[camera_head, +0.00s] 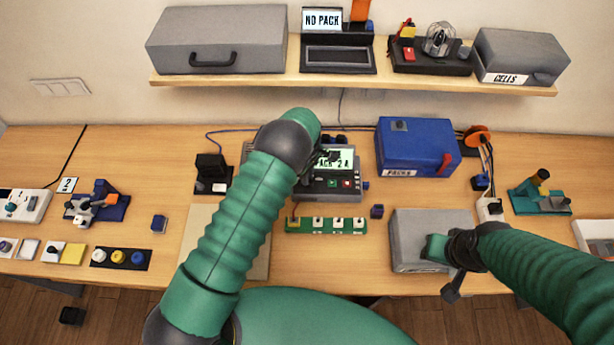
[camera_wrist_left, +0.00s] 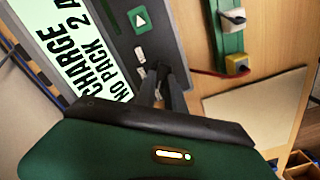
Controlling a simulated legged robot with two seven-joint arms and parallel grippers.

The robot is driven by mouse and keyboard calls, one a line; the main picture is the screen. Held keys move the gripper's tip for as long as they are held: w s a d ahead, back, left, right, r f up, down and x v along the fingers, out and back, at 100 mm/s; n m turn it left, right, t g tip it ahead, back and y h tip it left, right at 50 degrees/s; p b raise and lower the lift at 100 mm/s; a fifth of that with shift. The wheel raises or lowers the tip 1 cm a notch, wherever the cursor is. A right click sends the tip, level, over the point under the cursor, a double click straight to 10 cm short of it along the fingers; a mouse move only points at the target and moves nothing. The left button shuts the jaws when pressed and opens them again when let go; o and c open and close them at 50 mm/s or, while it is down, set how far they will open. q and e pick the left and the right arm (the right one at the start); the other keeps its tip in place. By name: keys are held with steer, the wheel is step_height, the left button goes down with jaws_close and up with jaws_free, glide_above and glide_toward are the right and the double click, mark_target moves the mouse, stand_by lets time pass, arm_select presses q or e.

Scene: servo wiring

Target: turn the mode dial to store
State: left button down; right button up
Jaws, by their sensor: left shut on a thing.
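The charger (camera_head: 322,193) is a grey unit with a lit screen (camera_head: 345,158), at the middle of the bench in the head view. In the left wrist view its screen (camera_wrist_left: 75,45) reads "CHARGE 2 A" and "NO PACK". My left gripper (camera_wrist_left: 160,80) is down at the charger's front panel (camera_wrist_left: 120,30), its narrow fingers close together. It is shut on what seems to be the mode dial, which the fingers and hand hide. The dial's setting cannot be read. My right gripper (camera_head: 455,262) is over a grey case (camera_head: 405,225); its fingers cannot be made out clearly.
A green strip with white sockets (camera_head: 325,225) lies in front of the charger. A blue "PACKS" box (camera_head: 415,145) stands to its right. A pale mat (camera_head: 200,245) lies partly under my left arm. A shelf (camera_head: 350,83) with cases and devices runs above the bench.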

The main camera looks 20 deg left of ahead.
arm_select(q)
steer(key=shift+w+d+m+b, duration=0.1)
steer(key=shift+w+m+b, duration=0.15)
steer(key=shift+m+b, duration=0.7)
steer(key=m+b, duration=0.1)
steer(key=m, duration=0.2)
steer(key=shift+b, duration=0.4)
steer(key=shift+w+m+b, duration=0.1)
steer(key=shift+m+b, duration=0.7)
steer(key=shift+m, duration=0.45)
steer(key=m, duration=0.1)
steer(key=m+b, duration=0.1)
steer(key=m, duration=0.1)
steer(key=shift+w+d+r+m, duration=0.1)
steer(key=shift+d+m, duration=0.05)
steer(key=shift+m, duration=0.15)
steer(key=m+b, duration=0.1)
steer(key=m, duration=0.1)
steer(key=shift+m, duration=0.4)
steer(key=m+b, duration=0.1)
steer(key=m, duration=0.2)
steer(key=shift+d+r+m, duration=0.1)
steer(key=shift+d+m, duration=0.05)
steer(key=shift+m, duration=0.15)
steer(key=m, duration=0.5)
steer(key=shift+d+m+b, duration=0.1)
steer(key=shift+m+b, duration=0.2)
steer(key=shift+r, duration=0.1)
